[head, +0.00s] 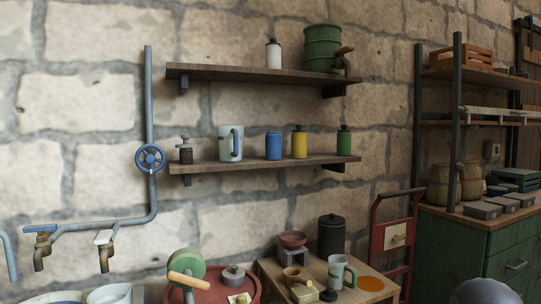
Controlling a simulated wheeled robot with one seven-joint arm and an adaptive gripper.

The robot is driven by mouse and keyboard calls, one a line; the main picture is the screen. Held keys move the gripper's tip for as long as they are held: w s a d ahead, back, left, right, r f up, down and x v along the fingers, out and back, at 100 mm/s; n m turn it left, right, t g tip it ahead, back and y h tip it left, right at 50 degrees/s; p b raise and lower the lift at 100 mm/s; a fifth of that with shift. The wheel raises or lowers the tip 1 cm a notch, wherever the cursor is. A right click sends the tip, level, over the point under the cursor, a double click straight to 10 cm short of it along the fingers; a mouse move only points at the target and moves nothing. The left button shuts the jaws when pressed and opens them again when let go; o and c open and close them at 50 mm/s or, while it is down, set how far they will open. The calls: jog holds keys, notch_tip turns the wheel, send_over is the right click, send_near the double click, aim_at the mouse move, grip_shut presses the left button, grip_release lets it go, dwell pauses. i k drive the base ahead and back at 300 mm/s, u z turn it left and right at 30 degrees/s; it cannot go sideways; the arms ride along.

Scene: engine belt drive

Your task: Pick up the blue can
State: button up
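The blue can (273,146) stands upright on the lower wall shelf (255,163). A white mug with a dark handle (231,143) is to its left, and a yellow bottle with a dark cap (299,143) is close on its right. My gripper is not in view. Nothing hides the front of the can.
A green bottle (344,140) and a small dark container (186,151) also stand on the lower shelf. The upper shelf (260,74) overhangs it, holding a green barrel (322,47). Below is a cluttered wooden table (384,288); a blue pipe (149,100) runs left.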

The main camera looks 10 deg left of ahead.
aim_at(273, 141)
jog(key=k, duration=0.7)
jog(key=u, duration=0.9)
jog(key=i, duration=1.6)
jog(key=z, duration=0.5)
